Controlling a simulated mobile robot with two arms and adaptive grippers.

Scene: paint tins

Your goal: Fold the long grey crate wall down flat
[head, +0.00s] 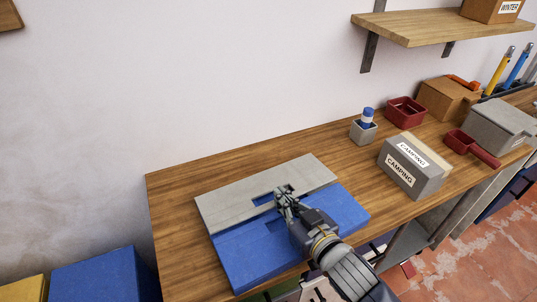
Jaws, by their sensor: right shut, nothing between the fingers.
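The long grey crate wall (235,205) is at the far side of a low blue crate (250,262) on the wooden table. The wall lies low and looks flat or nearly flat; I cannot tell if it is fully down. A notch in the wall shows blue through it. My right gripper (283,191) is shut and empty at the wall's near edge, beside the notch. I cannot tell if it touches the wall. My right arm hides part of the crate's blue front area. My left gripper is out of view.
On the wooden table (175,190), right of the crate, are a grey box labelled CAMPING (402,180), a small grey holder (362,132) with a blue-capped item, and red trays (405,110). A wall shelf (430,27) hangs above. The table left of the crate is clear.

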